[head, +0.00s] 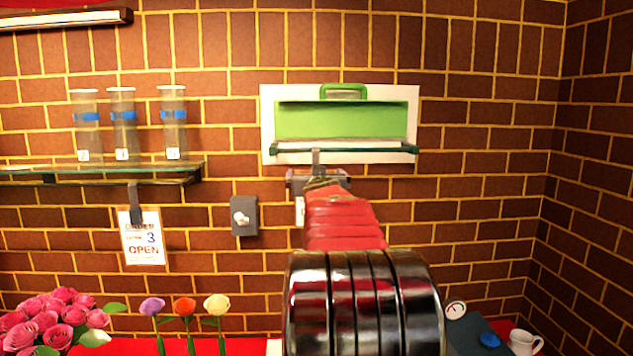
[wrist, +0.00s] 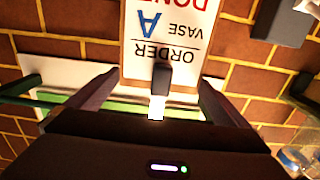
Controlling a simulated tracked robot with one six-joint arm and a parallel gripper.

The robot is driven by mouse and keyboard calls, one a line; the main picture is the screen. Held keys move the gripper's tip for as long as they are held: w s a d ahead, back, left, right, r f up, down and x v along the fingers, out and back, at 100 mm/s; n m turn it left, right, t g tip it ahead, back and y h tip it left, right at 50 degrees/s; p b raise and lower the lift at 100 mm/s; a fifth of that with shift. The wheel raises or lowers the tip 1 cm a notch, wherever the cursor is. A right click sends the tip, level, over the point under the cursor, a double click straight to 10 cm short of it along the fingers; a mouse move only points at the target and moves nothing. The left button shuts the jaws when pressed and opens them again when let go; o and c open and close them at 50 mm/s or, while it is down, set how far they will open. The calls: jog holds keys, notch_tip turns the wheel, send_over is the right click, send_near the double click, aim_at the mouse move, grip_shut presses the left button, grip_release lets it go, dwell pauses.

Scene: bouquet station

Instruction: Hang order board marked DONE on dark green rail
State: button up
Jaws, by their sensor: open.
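The dark green rail (head: 390,150) runs across a white backplate below a bright green panel on the brick wall. It also shows in the wrist view (wrist: 45,104). The order board (wrist: 170,30), marked ORDER, VASE A and DONE, appears upside down in the wrist view. Its dark hook tab (wrist: 162,78) sits between my fingers. In the head view a grey tab (head: 316,158) reaches up to the rail, and the board seems to hang there, mostly hidden by my arm. My gripper (head: 318,182) is open around the tab, with a gap at each side (wrist: 155,95).
A second board (head: 143,240), marked 3 and OPEN, hangs under a glass shelf (head: 100,168) with several clear vases. A grey wall box (head: 243,216) with a knob is left of my gripper. Roses (head: 55,320), single flowers (head: 184,308) and a white mug (head: 522,342) stand below.

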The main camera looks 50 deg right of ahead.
jog(key=v, duration=1.3)
jog(key=shift+s+a, duration=0.2)
dwell(0.4)
jog(key=w+a+f+n+g+y, duration=0.1)
jog(key=a+f+n+y, duration=0.15)
jog(key=a+f, duration=0.45)
jog(key=w+a+f+n+y, duration=0.1)
jog(key=a+f+y, duration=0.2)
jog(key=a, duration=0.9)
jog(key=a+f+n+g+y, duration=0.1)
jog(key=a+f+y, duration=0.3)
jog(key=a, duration=0.5)
jog(key=s+a+f+n+g+y, duration=0.2)
jog(key=s+a+f, duration=0.5)
jog(key=a, duration=0.3)
jog(key=s+a+f+n+g+y, duration=0.2)
jog(key=s+a+f+n, duration=0.1)
jog(key=s+a+f, duration=0.4)
jog(key=a, duration=0.3)
jog(key=shift+s+a, duration=0.15)
jog(key=shift+a, duration=0.25)
